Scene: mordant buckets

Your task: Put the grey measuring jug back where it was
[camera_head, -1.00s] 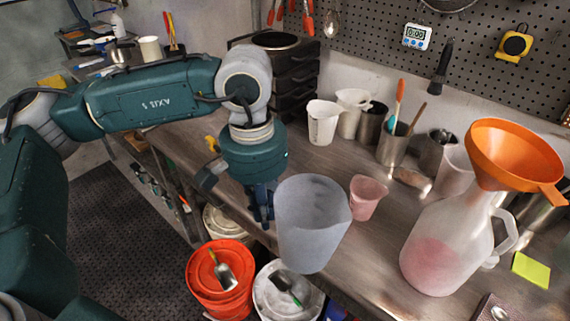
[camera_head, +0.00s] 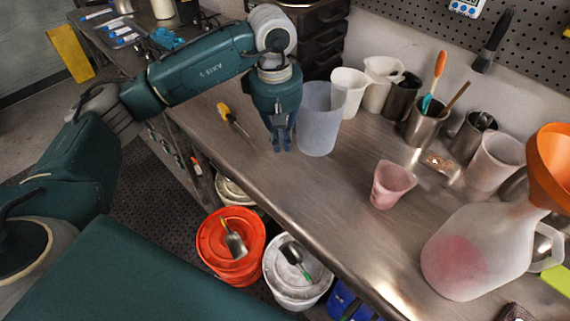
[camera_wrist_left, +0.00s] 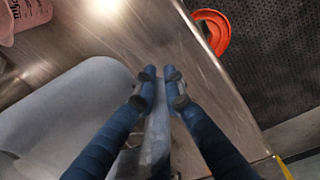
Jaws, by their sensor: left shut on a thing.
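The grey measuring jug (camera_head: 318,125) is a tall, cloudy grey vessel. It is upright over the back left part of the metal bench (camera_head: 290,190); I cannot tell whether its base touches the top. My left gripper (camera_head: 281,146) points down at the jug's left side. In the left wrist view, the gripper (camera_wrist_left: 160,88) is shut on the jug's handle, which shows between the blue fingers. The jug's body (camera_wrist_left: 58,112) fills the left of that view. My right gripper is not in view.
A white jug (camera_head: 349,90) stands close behind the grey one. A yellow-handled screwdriver (camera_head: 228,113) lies left of my gripper. A pink cup (camera_head: 391,184) and a large jug (camera_head: 475,255) with an orange funnel stand to the right. Buckets (camera_head: 232,262) sit below the front edge.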

